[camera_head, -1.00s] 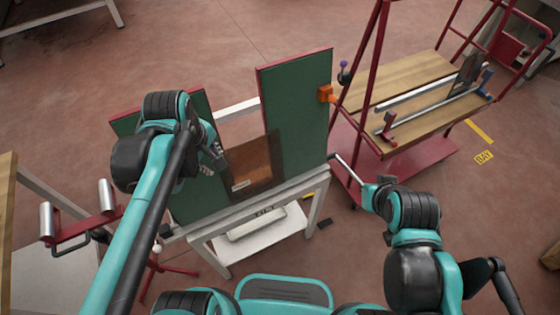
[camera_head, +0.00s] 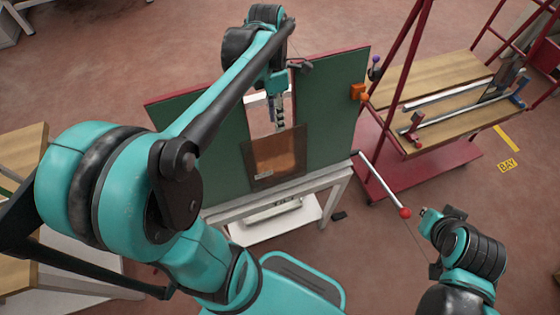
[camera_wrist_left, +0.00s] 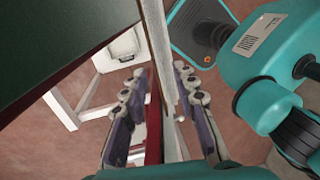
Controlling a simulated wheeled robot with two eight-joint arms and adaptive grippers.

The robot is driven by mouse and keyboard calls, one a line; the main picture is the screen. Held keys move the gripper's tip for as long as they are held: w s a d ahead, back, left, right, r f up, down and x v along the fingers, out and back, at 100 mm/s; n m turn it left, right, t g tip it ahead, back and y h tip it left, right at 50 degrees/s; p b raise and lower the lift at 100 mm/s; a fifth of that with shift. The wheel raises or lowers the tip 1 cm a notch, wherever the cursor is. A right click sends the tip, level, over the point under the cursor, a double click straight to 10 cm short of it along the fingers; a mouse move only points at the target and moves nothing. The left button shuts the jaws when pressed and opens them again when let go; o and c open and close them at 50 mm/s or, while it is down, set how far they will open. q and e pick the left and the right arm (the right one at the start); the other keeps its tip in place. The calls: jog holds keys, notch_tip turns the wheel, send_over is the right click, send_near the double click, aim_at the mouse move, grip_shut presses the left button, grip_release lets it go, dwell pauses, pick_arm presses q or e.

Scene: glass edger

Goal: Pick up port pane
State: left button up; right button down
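A brown see-through pane (camera_head: 278,155) with a small pale label at its lower left stands in the gap between the green boards of the edger (camera_head: 335,110); I take it to be the port pane. My left gripper (camera_head: 281,112) points down just above its upper edge in the head view. In the left wrist view the left gripper (camera_wrist_left: 168,110) has its fingers apart, on either side of a thin upright edge with a red strip. I cannot tell whether that edge is the pane. My right gripper (camera_head: 426,214) is low at the right, away from the pane; its fingers are too small to read.
A lever with a red knob (camera_head: 405,212) sticks out from the edger's right side, close to my right gripper. A red trolley (camera_head: 440,153) with a wooden deck stands at the right. A wooden-topped table (camera_head: 22,143) is at the left.

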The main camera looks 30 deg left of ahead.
pick_arm(q)
jog(key=b, duration=0.2)
send_over(278, 149)
jog(key=w+a, duration=0.1)
notch_tip(278, 149, down, 5)
jog(key=f, duration=0.2)
jog(key=f+b, duration=0.1)
jog(key=f, duration=0.2)
jog(key=f+b, duration=0.1)
jog(key=f, duration=0.1)
jog(key=shift+s+d+f, duration=0.15)
jog(key=shift+s+d, duration=0.15)
jog(key=shift+d, duration=0.1)
grip_shut()
